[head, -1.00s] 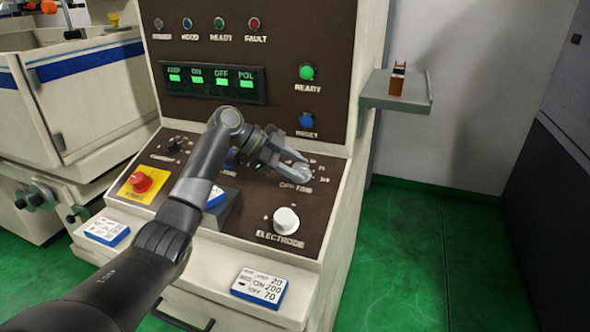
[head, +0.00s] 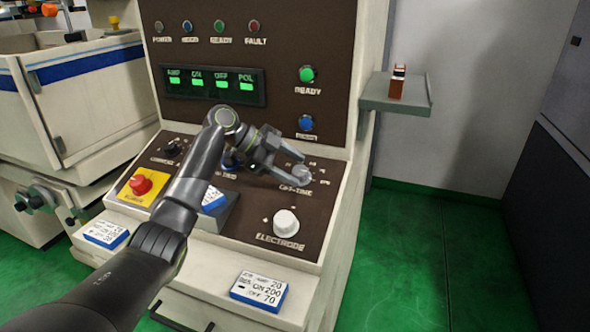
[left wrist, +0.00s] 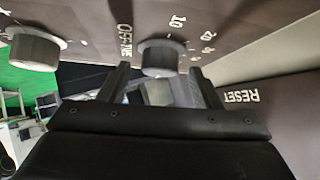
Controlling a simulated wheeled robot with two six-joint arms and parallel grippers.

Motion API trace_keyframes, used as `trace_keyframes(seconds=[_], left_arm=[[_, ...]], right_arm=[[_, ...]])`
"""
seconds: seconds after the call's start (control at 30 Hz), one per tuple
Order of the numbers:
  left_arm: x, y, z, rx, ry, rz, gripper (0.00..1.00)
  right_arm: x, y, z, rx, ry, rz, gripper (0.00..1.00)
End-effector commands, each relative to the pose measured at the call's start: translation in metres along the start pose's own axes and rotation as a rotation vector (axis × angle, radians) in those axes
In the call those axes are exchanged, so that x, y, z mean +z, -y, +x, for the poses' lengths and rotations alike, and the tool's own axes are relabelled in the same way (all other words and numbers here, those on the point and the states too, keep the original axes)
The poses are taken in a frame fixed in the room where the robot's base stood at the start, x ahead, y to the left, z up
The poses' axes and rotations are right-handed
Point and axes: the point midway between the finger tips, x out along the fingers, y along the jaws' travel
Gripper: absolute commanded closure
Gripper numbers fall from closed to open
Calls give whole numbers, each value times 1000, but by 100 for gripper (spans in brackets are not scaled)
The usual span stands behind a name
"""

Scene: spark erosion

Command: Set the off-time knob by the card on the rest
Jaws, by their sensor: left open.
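The off-time knob (head: 302,174) is a grey dial on the sloped brown panel, with its label below it. My left gripper (head: 287,169) is open just left of the knob in the head view. In the left wrist view the off-time knob (left wrist: 160,58) stands ahead of and between the two spread fingers (left wrist: 160,86); contact cannot be told. A blue-edged card (head: 213,198) leans on the grey rest (head: 218,217), partly hidden by my left arm, and its text is not readable. My right gripper is out of view.
The white electrode knob (head: 286,222) is below the off-time knob. A red stop button (head: 140,184) sits at the panel's left. Other cards lie on the front ledge, at left (head: 106,234) and right (head: 258,290). A blue reset button (head: 306,122) is above.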

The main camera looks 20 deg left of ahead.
Motion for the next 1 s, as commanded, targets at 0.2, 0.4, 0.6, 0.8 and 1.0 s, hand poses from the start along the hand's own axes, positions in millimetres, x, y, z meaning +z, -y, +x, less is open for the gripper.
trace_keyframes(seconds=[0.2, 0.4, 0.6, 0.8, 1.0], left_arm=[[3, 0, -48, -6, 5, 3, 42], [2, 0, -98, -6, 5, 1, 42], [1, 0, -138, -3, 3, 0, 42], [1, 0, -158, -1, 2, 0, 42], [0, 0, -162, -1, 1, 0, 42]], right_arm=[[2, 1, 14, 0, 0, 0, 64], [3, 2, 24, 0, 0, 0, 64], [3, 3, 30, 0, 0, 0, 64], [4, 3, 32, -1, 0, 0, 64], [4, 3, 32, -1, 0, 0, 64]])
